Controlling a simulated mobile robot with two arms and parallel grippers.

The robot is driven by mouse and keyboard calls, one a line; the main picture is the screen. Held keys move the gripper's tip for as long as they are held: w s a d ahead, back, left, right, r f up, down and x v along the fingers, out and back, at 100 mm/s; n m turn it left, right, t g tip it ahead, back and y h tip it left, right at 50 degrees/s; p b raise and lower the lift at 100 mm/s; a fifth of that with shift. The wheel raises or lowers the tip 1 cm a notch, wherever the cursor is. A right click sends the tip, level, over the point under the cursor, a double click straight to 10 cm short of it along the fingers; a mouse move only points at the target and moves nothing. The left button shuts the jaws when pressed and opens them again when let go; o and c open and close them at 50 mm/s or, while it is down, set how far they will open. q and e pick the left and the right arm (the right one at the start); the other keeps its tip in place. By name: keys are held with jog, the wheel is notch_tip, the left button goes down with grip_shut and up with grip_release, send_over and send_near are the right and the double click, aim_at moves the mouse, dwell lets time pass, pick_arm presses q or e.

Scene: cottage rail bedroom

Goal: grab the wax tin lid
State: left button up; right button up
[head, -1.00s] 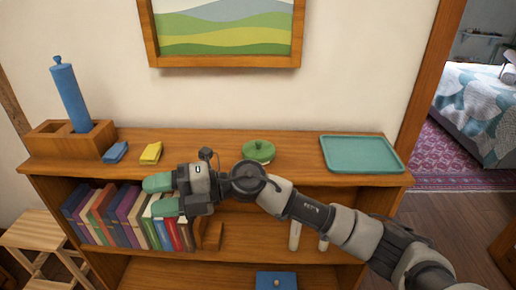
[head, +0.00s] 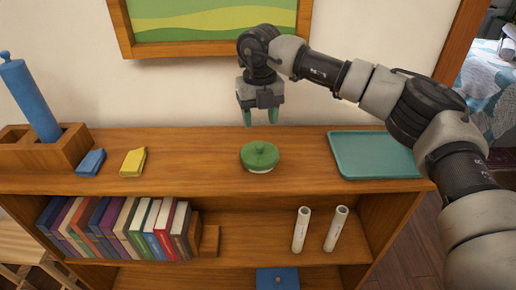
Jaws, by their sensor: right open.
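The wax tin lid is the green round lid with a small knob (head: 260,154). It sits on a pale, low tin on the wooden shelf top, near the middle of the head view. My right gripper (head: 260,117) is above and behind the lid, pointing down, with its green fingertips apart and empty. It does not touch the lid. My left gripper does not show.
A teal tray (head: 374,174) lies to the right on the shelf top. A yellow block (head: 133,162), a blue block (head: 90,163) and a wooden holder (head: 45,155) with a blue cylinder (head: 30,98) stand left. Books (head: 120,228) and two white tubes are below.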

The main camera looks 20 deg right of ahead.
aim_at(259, 145)
notch_tip(259, 145, down, 3)
jog(key=shift+r, duration=0.15)
jog(key=shift+w+f, duration=0.1)
jog(key=shift+f, duration=0.2)
jog(key=shift+f+p, duration=0.3)
notch_tip(259, 145, down, 4)
jog(key=shift+f+p, duration=0.15)
jog(key=shift+p, duration=0.55)
jog(key=shift+f, duration=0.2)
jog(key=shift+c, duration=1)
grip_shut()
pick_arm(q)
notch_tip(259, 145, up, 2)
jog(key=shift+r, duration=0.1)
